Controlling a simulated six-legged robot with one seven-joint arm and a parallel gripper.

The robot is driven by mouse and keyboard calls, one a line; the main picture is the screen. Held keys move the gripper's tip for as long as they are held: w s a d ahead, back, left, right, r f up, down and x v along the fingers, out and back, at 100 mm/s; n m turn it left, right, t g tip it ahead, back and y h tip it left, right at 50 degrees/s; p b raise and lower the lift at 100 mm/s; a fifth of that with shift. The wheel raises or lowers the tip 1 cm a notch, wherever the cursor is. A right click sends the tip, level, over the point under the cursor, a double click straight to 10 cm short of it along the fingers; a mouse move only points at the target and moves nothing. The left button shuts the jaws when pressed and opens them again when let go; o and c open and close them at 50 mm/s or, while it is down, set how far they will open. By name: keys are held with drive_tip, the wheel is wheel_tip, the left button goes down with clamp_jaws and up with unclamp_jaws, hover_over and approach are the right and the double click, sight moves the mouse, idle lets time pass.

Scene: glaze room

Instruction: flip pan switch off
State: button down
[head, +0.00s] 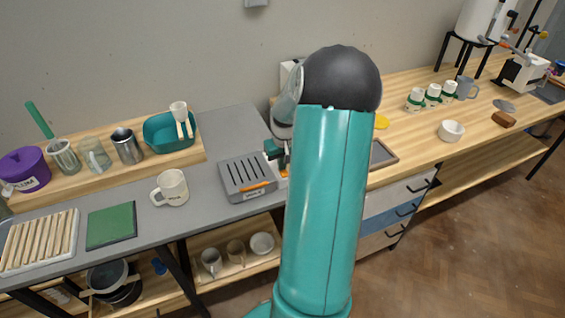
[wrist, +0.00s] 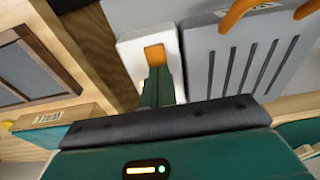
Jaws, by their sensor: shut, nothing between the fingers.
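The pan switch looks to be the orange rocker (wrist: 154,54) on a white housing (wrist: 133,58) in the wrist view. The white housing stands right beside a grey slotted unit (wrist: 240,62). My gripper (wrist: 156,74) is shut and empty, its green fingertips right at the lower edge of the orange rocker. I cannot tell whether they touch it, or which way the rocker is tilted. In the head view the gripper (head: 273,149) shows small beside my arm, above the white housing (head: 282,178); my arm covers part of that area.
The grey slotted unit (head: 243,172) has an orange handle. A white mug (head: 171,188), a green board (head: 111,225) and a tray of wooden sticks (head: 40,243) stand to its left. In the wrist view a dark-panelled wooden frame (wrist: 30,68) lies at left. Grey counter between mug and unit is clear.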

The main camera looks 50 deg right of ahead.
sight(285, 176)
drive_tip(key=shift+s+a+f, duration=0.1)
drive_tip(key=shift+s+f, duration=0.05)
drive_tip(key=shift+f, duration=0.1)
drive_tip(key=shift+s+a+r, duration=0.1)
drive_tip(key=shift+s+a, duration=0.3)
drive_tip(key=shift+s, duration=0.2)
drive_tip(key=shift+w+r, duration=0.1)
drive_tip(key=shift+r, duration=0.5)
wheel_tip(285, 176, up, 13)
drive_tip(key=shift+s+a, duration=0.3)
drive_tip(key=shift+s, duration=0.15)
drive_tip(key=shift+d, duration=0.1)
